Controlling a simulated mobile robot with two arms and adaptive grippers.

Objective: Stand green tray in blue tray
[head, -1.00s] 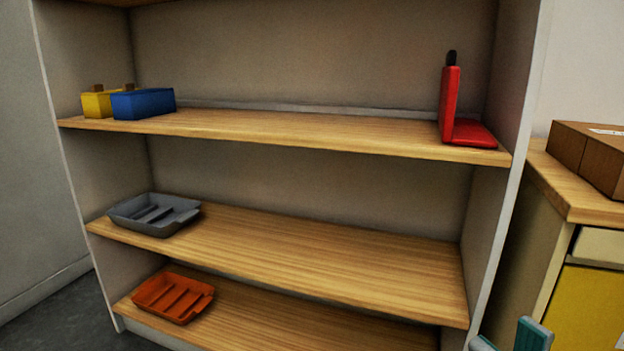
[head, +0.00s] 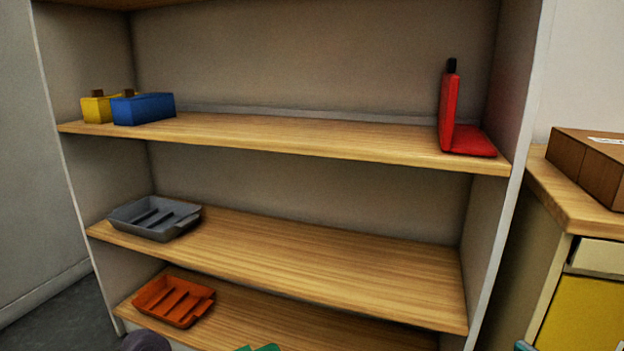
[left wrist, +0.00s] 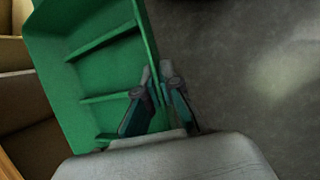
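The green tray (left wrist: 95,65) fills the left of the left wrist view, its ribbed inside showing. My left gripper (left wrist: 157,88) is shut on its side wall, one finger on each side. In the head view only a bit of the green tray (head: 258,348) shows at the bottom edge. My right gripper (head: 525,346) shows only as a teal tip at the bottom right, so its opening is hidden. I see no blue tray. A blue box (head: 145,109) sits on the upper shelf at the left.
A grey tray (head: 155,217) lies on the middle shelf and an orange tray (head: 174,302) on the bottom shelf, both left. A yellow box (head: 97,109) and a red stand (head: 449,110) share the upper shelf. The shelves' middles are clear. A cardboard box (head: 592,165) is right.

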